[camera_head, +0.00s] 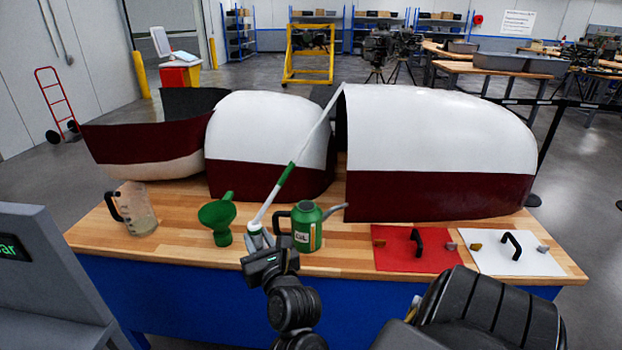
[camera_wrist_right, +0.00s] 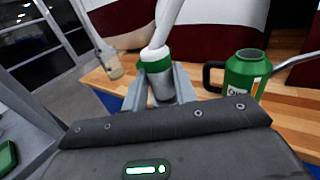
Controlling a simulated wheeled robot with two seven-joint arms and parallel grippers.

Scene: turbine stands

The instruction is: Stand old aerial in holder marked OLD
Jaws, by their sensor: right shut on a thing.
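The aerial (camera_head: 275,190) is a long white rod with a green band, tilted with its top toward the upper right in the head view. My right gripper (camera_head: 262,246) is shut on its grey lower end, above the front of the wooden bench. In the right wrist view the aerial's green band (camera_wrist_right: 155,61) and grey base stand between the jaws (camera_wrist_right: 163,90). No holder with a readable OLD mark shows. My left gripper is not in view.
Large white and maroon covers (camera_head: 430,150) fill the back. Red (camera_head: 400,258) and white (camera_head: 490,260) mats lie right.

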